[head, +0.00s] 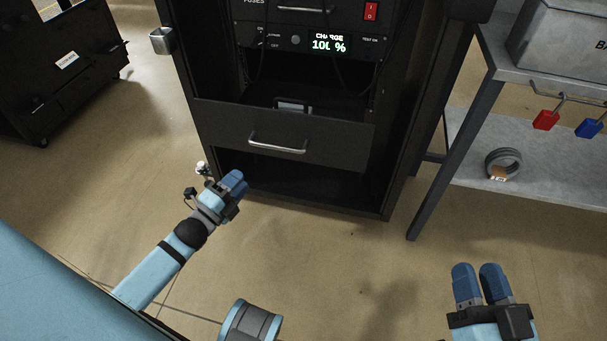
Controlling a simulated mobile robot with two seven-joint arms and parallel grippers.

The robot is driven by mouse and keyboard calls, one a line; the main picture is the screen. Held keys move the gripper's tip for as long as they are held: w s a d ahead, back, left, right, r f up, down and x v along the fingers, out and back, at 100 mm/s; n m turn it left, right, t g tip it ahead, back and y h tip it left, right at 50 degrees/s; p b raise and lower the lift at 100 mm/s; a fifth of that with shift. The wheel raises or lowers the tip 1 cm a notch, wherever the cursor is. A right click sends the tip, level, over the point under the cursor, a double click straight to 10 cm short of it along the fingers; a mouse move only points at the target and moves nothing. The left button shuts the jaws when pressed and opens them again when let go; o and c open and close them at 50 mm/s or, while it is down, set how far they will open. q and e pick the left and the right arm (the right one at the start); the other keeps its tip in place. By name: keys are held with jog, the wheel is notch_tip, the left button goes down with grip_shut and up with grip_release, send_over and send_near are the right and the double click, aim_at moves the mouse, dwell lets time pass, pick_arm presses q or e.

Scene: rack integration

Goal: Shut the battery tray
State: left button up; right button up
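The battery tray (330,146) is a black drawer low in the black rack, with a silver bar handle (278,143) on its front. It stands pulled out from the rack, and a small light-framed item (291,106) shows inside it. My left gripper (236,180) is just in front of and below the tray's left part, apart from the handle as far as I can see. Its blue fingers look close together, but the angle hides any gap. My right gripper (477,284) is at the lower right, away from the rack, with a narrow gap between its blue fingers and nothing in it.
Another black cabinet (60,75) is at left. Floor in front is clear.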

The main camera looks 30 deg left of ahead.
aim_at(276, 147)
pick_arm(q)
jog(key=shift+m, duration=0.5)
jog(key=b+x, duration=0.1)
jog(key=x, duration=0.3)
jog(key=b+x, duration=0.1)
jog(key=x, duration=0.4)
jog(key=b+x, duration=0.2)
jog(key=x, duration=0.3)
jog(key=shift+w+d+f, duration=0.15)
jog(key=shift+d+f, duration=0.2)
jog(key=shift+d, duration=0.05)
pick_arm(e)
jog(key=f, duration=0.2)
jog(key=f+g, duration=0.2)
jog(key=f, duration=0.1)
jog(key=shift+s+d+f+n, duration=0.2)
jog(key=shift+d+f+n, duration=0.05)
jog(key=shift+f+n, duration=0.05)
pick_arm(q)
grip_shut()
